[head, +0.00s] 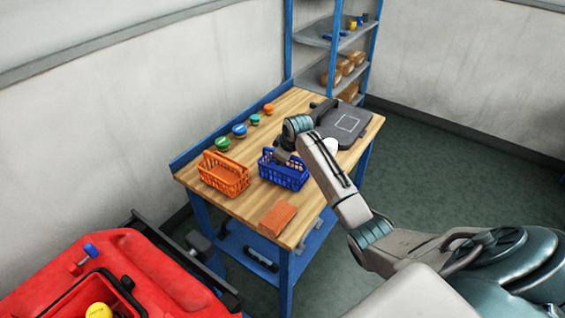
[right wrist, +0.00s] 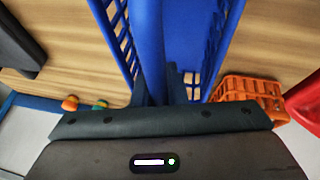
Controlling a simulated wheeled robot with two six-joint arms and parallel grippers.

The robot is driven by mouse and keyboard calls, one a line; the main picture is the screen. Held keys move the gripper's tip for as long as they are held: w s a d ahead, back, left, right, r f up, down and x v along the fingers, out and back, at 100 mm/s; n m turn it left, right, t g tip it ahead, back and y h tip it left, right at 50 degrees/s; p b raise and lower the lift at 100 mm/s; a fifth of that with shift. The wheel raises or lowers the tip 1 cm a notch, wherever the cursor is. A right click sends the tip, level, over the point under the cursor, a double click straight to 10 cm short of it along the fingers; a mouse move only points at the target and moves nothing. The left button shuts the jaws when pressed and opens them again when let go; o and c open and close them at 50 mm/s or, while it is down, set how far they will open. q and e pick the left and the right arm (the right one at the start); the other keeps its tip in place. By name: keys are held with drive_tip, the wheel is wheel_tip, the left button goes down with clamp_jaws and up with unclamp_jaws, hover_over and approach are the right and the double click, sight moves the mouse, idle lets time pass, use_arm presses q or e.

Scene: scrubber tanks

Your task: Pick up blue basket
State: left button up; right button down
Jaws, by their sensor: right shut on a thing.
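The blue basket (head: 284,173) stands on the wooden workbench, right of the orange basket. My right gripper (head: 283,156) reaches down to it from the right and is shut on its handle. In the right wrist view the blue basket (right wrist: 195,40) fills the upper middle, with its handle running down between the fingers (right wrist: 167,90). The fingertips are partly hidden in both views. I cannot tell whether the basket is lifted off the bench. My left gripper is not in view.
The orange basket (head: 224,174) stands close to the left. An orange block (head: 278,219) lies near the bench's front edge. Several small round lidded items (head: 239,130) line the back edge. A dark grey case (head: 343,123) lies at the right. A red machine (head: 150,270) stands at the lower left.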

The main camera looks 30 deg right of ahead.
drive_tip(key=shift+r+b, duration=0.35)
drive_tip(key=shift+b, duration=0.05)
wheel_tip(320, 180, up, 3)
drive_tip(key=shift+w+f+b, duration=0.1)
drive_tip(key=shift+b, duration=0.75)
drive_tip(key=s+a+r+b, duration=0.2)
drive_tip(key=s+a, duration=0.4)
drive_tip(key=s, duration=0.9)
drive_tip(key=shift+b, duration=0.8)
